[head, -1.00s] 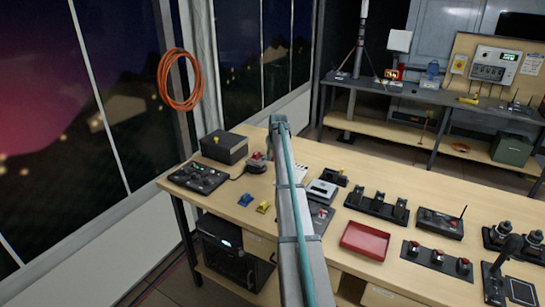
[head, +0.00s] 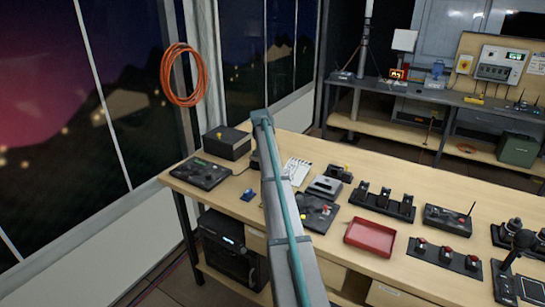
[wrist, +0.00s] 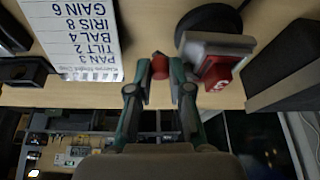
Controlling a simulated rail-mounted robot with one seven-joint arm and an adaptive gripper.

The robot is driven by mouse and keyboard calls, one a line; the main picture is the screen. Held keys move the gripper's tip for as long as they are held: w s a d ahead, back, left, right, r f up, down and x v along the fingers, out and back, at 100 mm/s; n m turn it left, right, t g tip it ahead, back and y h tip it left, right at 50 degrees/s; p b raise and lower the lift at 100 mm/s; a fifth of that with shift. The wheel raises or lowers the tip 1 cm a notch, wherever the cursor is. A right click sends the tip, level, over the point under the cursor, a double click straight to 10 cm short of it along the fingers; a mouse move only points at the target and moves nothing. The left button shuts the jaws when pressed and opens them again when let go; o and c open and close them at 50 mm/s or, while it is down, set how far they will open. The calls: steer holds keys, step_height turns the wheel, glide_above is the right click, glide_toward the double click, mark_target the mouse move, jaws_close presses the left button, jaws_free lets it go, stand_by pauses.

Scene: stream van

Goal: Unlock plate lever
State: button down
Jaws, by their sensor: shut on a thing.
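My gripper (wrist: 160,88) is closed on a small red knob-like piece (wrist: 159,66), which shows between and just beyond the fingertips in the wrist view. I cannot tell whether this is the plate lever or what it is attached to. Just right of the fingers stands a light grey box with a red switch-like part (wrist: 217,72), close to the right finger. In the head view my arm hides the gripper and the red piece.
In the wrist view, a note card (wrist: 75,38) lies left and a dark box (wrist: 285,75) right. The head view shows a controller (head: 201,171), a blue piece (head: 249,195), a black panel (head: 322,212) and a red tray (head: 370,237) on the bench.

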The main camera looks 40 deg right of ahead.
steer(key=shift+w+a+m+g+h+b, duration=0.1)
steer(key=shift+w+a+m+g+b, duration=0.35)
steer(key=shift+m, duration=0.75)
steer(key=shift+w+a+m+g+h+b, duration=0.1)
steer(key=shift+w+a+m+g+b, duration=0.35)
steer(key=shift+m, duration=0.75)
steer(key=shift+w+a+m+g+h+b, duration=0.15)
steer(key=shift+a+m+g+b, duration=0.35)
steer(key=shift+m, duration=0.7)
steer(key=c, duration=1.1)
jaws_free()
steer(key=shift+r, duration=0.1)
steer(key=v, duration=1.1)
steer(key=shift+r, duration=0.4)
